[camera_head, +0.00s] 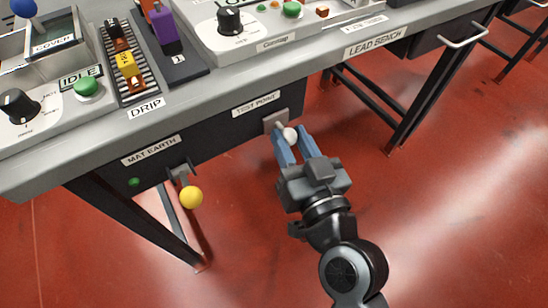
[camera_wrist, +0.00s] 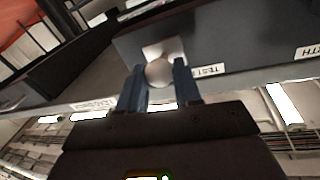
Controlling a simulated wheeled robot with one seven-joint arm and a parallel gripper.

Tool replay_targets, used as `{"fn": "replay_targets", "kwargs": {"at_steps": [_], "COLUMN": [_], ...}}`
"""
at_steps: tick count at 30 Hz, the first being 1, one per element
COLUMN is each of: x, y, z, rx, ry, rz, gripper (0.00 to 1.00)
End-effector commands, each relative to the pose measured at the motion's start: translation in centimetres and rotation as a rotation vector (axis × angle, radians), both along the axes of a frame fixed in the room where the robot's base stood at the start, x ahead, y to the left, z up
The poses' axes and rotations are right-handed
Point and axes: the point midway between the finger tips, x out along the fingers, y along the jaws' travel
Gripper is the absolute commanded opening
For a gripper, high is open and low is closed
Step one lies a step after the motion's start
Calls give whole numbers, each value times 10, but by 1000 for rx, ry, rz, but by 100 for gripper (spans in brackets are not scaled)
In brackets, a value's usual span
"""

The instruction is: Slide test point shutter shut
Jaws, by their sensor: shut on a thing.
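The test point shutter shows as a small pale plate (camera_head: 275,120) on the front panel of the bench, just below and right of the TEST POINT label (camera_head: 257,104). A white round knob (camera_head: 290,134) stands out from it. My gripper (camera_head: 291,140) has its two blue fingers on either side of the knob and is shut on it. In the wrist view the knob (camera_wrist: 159,72) sits between the fingertips, with the pale plate (camera_wrist: 163,49) behind it. The opening behind the plate is hidden, so I cannot tell how far the shutter is across.
A yellow ball (camera_head: 191,197) on a bracket hangs left, below the MAT EARTH label (camera_head: 151,150). A green button (camera_head: 134,182) is near it. The bench top (camera_head: 230,84) overhangs the panel. Black table legs (camera_head: 420,95) stand at right. The red floor around my arm is clear.

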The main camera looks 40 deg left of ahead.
Motion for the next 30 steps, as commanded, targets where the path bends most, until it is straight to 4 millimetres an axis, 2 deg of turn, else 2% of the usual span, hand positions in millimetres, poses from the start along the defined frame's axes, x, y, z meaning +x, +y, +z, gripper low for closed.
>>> {"fn": "replay_targets", "kwargs": {"at_steps": [4, 15, 16, 23, 30], "x": [10, 14, 15, 13, 12], "y": [-4, -7, -7, -7, -6], "z": [-1, 1, 1, 1, 0], "rx": [1, 0, 0, 0, -1], "ry": [-1, -2, -3, -1, 1], "rz": [0, -6, -7, -4, -1], "gripper": [0, 0, 36, 58, 58]}}
